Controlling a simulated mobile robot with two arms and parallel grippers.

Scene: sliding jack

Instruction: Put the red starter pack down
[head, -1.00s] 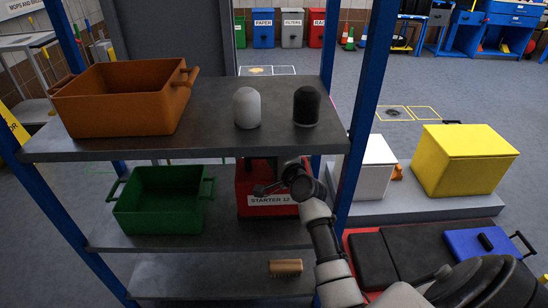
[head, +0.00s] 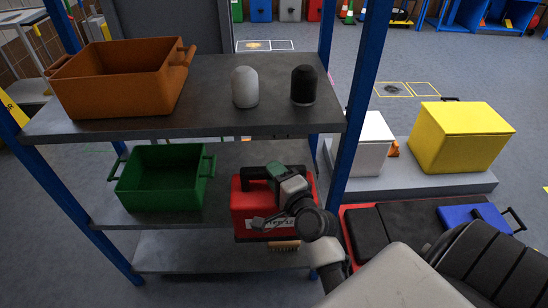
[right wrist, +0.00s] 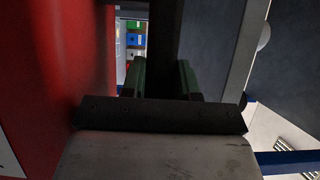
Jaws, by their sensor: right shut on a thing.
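The red starter pack (head: 250,214) is at the front of the middle shelf (head: 150,218) in the head view. Its lower part shows in front of the shelf's front edge. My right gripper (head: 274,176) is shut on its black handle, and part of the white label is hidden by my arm. In the right wrist view the dark handle (right wrist: 165,40) runs between the two green-padded fingers of my right gripper (right wrist: 163,78). The red side of the pack fills the left. Whether its underside touches anything cannot be told. My left gripper is not in view.
A green crate (head: 125,195) stands left on the middle shelf. The top shelf (head: 210,105) holds an orange crate (head: 110,95), a white canister (head: 245,87) and a black one (head: 304,86). A brush (head: 283,246) lies below. A blue post (head: 350,150) stands right.

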